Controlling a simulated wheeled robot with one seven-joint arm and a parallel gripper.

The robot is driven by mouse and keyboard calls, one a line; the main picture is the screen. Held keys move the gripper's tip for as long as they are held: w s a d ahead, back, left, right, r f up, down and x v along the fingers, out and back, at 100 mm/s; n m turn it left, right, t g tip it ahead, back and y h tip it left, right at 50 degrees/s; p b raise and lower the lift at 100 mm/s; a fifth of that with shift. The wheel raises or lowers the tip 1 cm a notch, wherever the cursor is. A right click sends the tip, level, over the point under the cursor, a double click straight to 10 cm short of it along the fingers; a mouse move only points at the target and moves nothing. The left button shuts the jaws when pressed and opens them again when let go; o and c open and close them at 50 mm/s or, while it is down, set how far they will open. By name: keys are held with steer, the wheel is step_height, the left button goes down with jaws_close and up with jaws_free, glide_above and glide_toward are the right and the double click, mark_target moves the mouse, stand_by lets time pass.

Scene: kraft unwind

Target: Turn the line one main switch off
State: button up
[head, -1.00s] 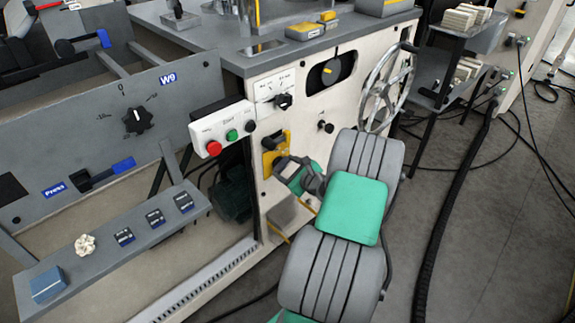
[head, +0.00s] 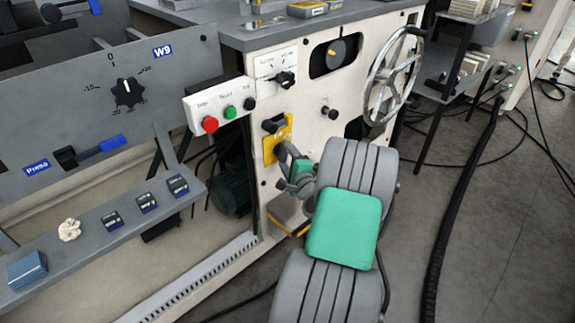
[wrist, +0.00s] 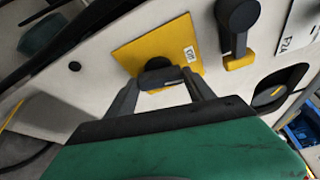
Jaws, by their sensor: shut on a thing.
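The yellow plate also shows in the wrist view (wrist: 130,50), with a small white label. My gripper (head: 284,150) is at the plate from the lower right. In the wrist view its two fingers (wrist: 163,86) close on a black handle part (wrist: 158,66) in front of the plate. The fingers hide part of the handle, and I cannot read its set position.
A box with red, green and black buttons (head: 220,107) juts out at the upper left of the plate. A black selector (head: 285,80) is above, and a handwheel (head: 394,75) is to the right. A grey shelf (head: 90,240) stands at lower left.

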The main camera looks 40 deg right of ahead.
steer(key=shift+f+n+h+b, duration=0.35)
steer(key=shift+n+b, duration=0.45)
steer(key=shift+b, duration=0.45)
steer(key=shift+n+t+b, duration=0.3)
steer(key=shift+t+b, duration=0.1)
steer(key=shift+b, duration=0.05)
steer(key=shift+r, duration=0.15)
steer(key=o, duration=1.4)
steer(key=p+v, duration=0.1)
steer(key=v, duration=0.7)
steer(key=shift+w, duration=0.1)
